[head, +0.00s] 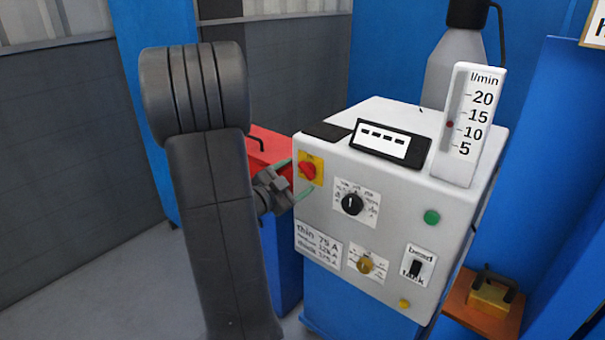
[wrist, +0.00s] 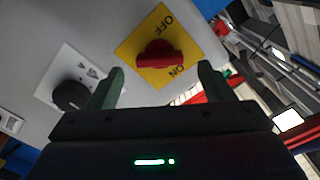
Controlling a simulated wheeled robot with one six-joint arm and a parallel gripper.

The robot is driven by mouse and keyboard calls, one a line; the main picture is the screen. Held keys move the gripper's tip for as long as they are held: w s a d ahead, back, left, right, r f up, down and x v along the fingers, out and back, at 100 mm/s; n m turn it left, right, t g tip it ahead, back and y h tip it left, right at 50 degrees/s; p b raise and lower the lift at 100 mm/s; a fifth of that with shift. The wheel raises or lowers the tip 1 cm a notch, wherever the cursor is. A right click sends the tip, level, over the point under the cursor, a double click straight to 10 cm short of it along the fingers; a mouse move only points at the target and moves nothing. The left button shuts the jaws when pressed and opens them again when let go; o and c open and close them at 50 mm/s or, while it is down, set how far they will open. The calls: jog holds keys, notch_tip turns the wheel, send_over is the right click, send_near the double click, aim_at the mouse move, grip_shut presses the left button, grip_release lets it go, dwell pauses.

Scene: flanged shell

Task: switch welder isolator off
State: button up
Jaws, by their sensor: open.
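The isolator is a red rotary knob (wrist: 155,60) on a yellow plate (wrist: 137,50) marked OFF and ON. In the head view the knob (head: 307,171) is at the upper left of the white welder's front panel. In the wrist view its raised bar lies roughly left to right, between the two words; I cannot tell which mark it points to. My gripper (head: 292,180) is open in front of the plate. In the wrist view its green fingers (wrist: 161,68) stand wide to either side of the knob, with nothing held. Contact with the panel cannot be made out.
A black dial (head: 352,204) is right of and below the isolator. A brass-coloured knob (head: 366,265), a bead/tack switch (head: 417,266) and a green button (head: 431,217) are lower or farther right. A flow gauge (head: 468,125) stands on top. A red box (head: 266,147) is behind my arm.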

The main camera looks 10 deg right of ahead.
aim_at(304, 172)
jog(key=shift+x, duration=1.55)
jog(key=shift+c, duration=0.2)
jog(key=c, duration=0.9)
jog(key=shift+c, duration=0.2)
jog(key=shift+n+p, duration=0.3)
jog(key=shift+p, duration=0.1)
jog(key=n+p, duration=0.2)
jog(key=shift+r+n+p, duration=0.15)
jog(key=shift+n+p, duration=0.15)
jog(key=shift+n, duration=0.1)
jog(key=shift+a+n+p, duration=0.1)
jog(key=shift+n+p, duration=1.4)
jog(key=shift+n, duration=0.6)
